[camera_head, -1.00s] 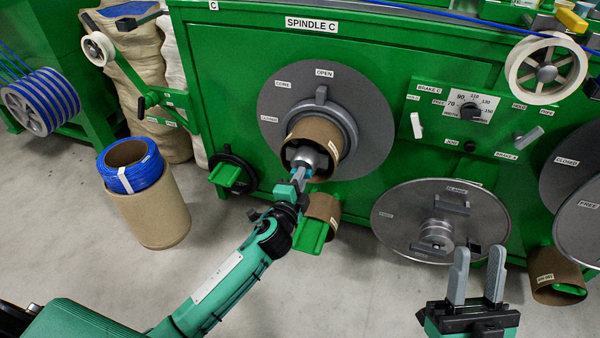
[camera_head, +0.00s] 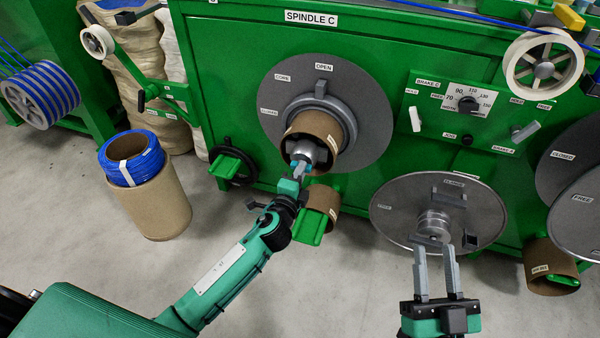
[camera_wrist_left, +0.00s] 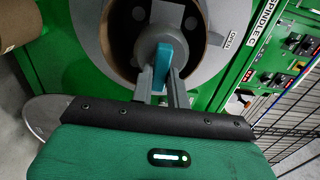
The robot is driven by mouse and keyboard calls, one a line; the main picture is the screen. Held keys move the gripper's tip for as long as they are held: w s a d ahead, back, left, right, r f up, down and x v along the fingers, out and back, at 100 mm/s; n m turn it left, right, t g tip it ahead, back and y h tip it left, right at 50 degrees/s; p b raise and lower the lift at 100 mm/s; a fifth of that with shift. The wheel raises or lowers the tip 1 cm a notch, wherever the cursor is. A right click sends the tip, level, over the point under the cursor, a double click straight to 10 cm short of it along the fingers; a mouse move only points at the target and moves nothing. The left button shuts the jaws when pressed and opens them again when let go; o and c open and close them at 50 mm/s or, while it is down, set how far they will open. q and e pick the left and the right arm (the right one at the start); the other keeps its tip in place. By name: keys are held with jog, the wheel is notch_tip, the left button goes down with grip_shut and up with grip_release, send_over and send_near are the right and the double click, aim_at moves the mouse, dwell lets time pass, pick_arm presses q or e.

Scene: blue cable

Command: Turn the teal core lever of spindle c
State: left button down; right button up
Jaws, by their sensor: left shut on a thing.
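The spindle C hub (camera_head: 305,150) sits inside a brown cardboard core (camera_head: 322,125) in front of a round grey plate (camera_head: 375,110). The teal core lever (camera_wrist_left: 163,62) stands out from the hub and looks nearly upright in the left wrist view. My left gripper (camera_head: 302,169) is shut on it, one finger on each side; its fingers also show in the left wrist view (camera_wrist_left: 160,88). The fingers hide most of the lever in the head view. My right gripper (camera_head: 434,250) is open and empty, its fingers pointing up in front of the lower silver flange (camera_head: 395,212).
A cardboard tube with blue cable (camera_head: 150,200) stands on the floor at left. The brake C panel (camera_head: 468,104) is at right.

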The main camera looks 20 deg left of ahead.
pick_arm(q)
jog(key=c, duration=1.4)
grip_release()
jog(key=shift+o, duration=0.2)
